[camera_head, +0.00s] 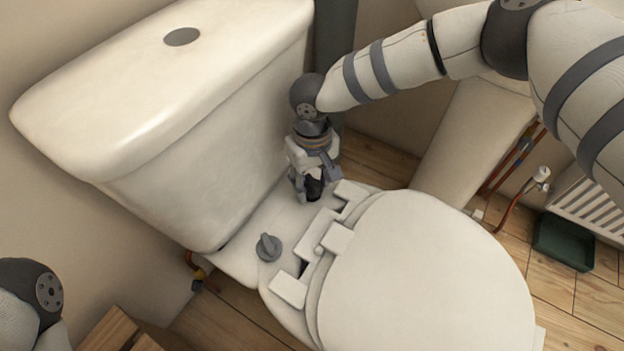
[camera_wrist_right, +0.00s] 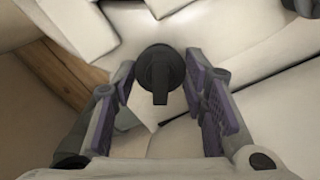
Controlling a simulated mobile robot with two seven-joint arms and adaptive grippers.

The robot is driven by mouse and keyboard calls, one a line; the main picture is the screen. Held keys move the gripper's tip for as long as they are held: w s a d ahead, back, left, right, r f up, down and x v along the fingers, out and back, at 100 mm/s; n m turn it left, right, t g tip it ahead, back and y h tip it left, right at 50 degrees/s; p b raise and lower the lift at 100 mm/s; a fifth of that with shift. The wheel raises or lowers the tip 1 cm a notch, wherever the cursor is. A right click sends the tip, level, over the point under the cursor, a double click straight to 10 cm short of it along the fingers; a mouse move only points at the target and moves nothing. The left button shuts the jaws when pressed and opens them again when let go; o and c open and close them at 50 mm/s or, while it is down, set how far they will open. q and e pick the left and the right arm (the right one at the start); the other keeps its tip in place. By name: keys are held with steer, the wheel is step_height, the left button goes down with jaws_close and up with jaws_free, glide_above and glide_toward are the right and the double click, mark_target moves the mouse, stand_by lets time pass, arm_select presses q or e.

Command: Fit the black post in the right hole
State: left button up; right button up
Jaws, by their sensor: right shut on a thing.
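The black post (camera_head: 314,187) is between the fingers of my right gripper (camera_head: 312,178), just over the right side of the toilet's rear deck. In the right wrist view the post (camera_wrist_right: 158,75) shows from above, with a round head and a raised bar, between the two fingers of the gripper (camera_wrist_right: 158,88). The right gripper is shut on it. The right hole is hidden under the post and fingers, so I cannot tell whether the post is in it. A grey winged knob (camera_head: 268,247) stands on the deck's left side. My left gripper is out of view.
The cistern (camera_head: 200,170) rises close behind the gripper. The closed white seat lid (camera_head: 420,275) with its hinge blocks (camera_head: 338,238) lies in front. A wooden item (camera_head: 118,330) is at lower left. A green tray (camera_head: 564,242) and radiator (camera_head: 592,205) are at right.

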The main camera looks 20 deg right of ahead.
steer(key=shift+f, duration=0.1)
steer(key=o, duration=1.3)
steer(key=shift+c, duration=0.2)
step_height(320, 180, up, 12)
